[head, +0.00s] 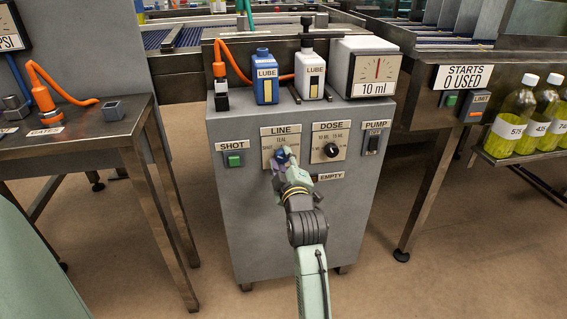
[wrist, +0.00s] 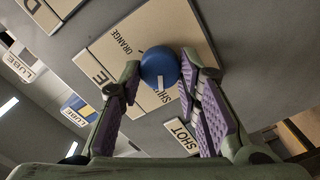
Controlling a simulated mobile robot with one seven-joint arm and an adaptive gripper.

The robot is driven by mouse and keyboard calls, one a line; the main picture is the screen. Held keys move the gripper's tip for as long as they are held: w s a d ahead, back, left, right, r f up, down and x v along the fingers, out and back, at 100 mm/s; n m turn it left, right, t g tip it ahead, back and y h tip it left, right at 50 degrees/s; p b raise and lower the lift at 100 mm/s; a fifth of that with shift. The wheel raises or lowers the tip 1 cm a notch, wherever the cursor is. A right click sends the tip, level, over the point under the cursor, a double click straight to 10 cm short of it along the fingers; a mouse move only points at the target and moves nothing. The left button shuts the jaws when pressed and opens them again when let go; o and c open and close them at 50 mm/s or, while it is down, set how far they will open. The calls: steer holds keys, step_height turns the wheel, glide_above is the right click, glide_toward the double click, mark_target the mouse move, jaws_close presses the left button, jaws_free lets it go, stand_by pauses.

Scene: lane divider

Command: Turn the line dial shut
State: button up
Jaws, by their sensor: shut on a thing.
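The line dial is a round blue knob (wrist: 160,66) on a beige LINE plate (wrist: 112,52). My gripper (wrist: 159,80) is at the dial, with its purple-padded fingers on either side of it, shut on it. A short white mark shows on the dial's lower edge in the wrist view, on the side of a partly covered word beginning "SH". The word ORANGE stands on the plate up and to the left. In the head view the gripper (head: 283,160) covers most of the dial, and TEAL is printed above it on the LINE plate (head: 281,134).
On the grey cabinet (head: 230,200), the SHOT button (head: 234,160) is left of the dial; the DOSE dial (head: 331,151) and PUMP switch (head: 373,144) are right. Blue (head: 265,88) and white (head: 310,84) LUBE bottles and a 10 ml gauge (head: 374,78) stand on top.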

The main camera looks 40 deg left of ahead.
stand_by(0.3)
steer(key=o, duration=1.1)
steer(key=shift+o, duration=0.2)
steer(key=r, duration=0.9)
steer(key=shift+d, duration=0.2)
steer(key=shift+a+r, duration=0.15)
steer(key=shift+r, duration=0.45)
steer(key=shift+f, duration=0.1)
